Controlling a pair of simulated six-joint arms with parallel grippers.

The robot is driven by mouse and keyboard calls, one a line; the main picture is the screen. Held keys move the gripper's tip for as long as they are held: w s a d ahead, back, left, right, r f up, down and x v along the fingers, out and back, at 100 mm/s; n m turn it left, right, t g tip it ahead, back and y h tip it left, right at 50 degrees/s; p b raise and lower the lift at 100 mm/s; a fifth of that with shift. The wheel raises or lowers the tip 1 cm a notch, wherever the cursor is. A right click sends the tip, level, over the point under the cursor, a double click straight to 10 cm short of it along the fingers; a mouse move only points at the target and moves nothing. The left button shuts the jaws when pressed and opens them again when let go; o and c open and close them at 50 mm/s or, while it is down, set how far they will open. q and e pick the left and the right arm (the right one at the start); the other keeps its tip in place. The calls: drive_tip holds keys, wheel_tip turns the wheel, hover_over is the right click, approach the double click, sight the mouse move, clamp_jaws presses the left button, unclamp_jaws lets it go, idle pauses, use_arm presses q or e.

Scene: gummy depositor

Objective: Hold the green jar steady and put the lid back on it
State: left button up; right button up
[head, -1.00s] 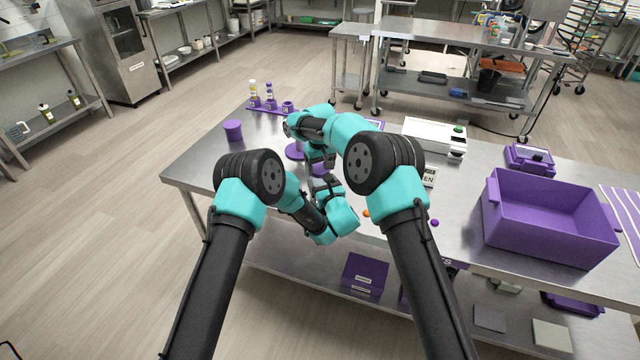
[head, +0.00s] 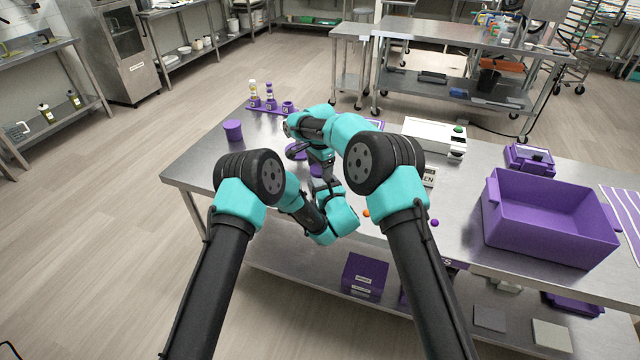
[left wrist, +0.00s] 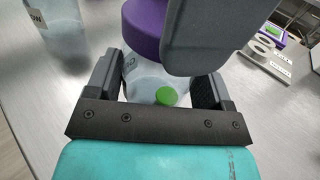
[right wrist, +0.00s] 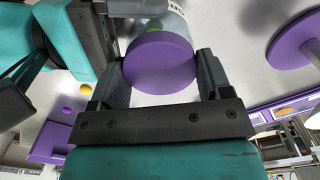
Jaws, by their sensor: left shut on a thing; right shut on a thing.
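In the head view my left gripper (head: 326,187) and right gripper (head: 321,165) meet, and my arms mostly hide the jar.
Another clear, labelled jar (left wrist: 55,18) stands nearby. A purple disc (right wrist: 296,38) lies beside the lid. A purple cylinder (head: 233,130) stands at the table's left, a purple bin (head: 550,240) at the right. Small balls (head: 366,213) lie near the front edge.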

drive_tip(key=m, duration=0.4)
drive_tip(key=o, duration=1.1)
drive_tip(key=shift+r, duration=0.1)
wheel_tip(320, 180, up, 12)
drive_tip(key=shift+f, duration=0.1)
use_arm(q)
drive_tip(key=o, duration=1.7)
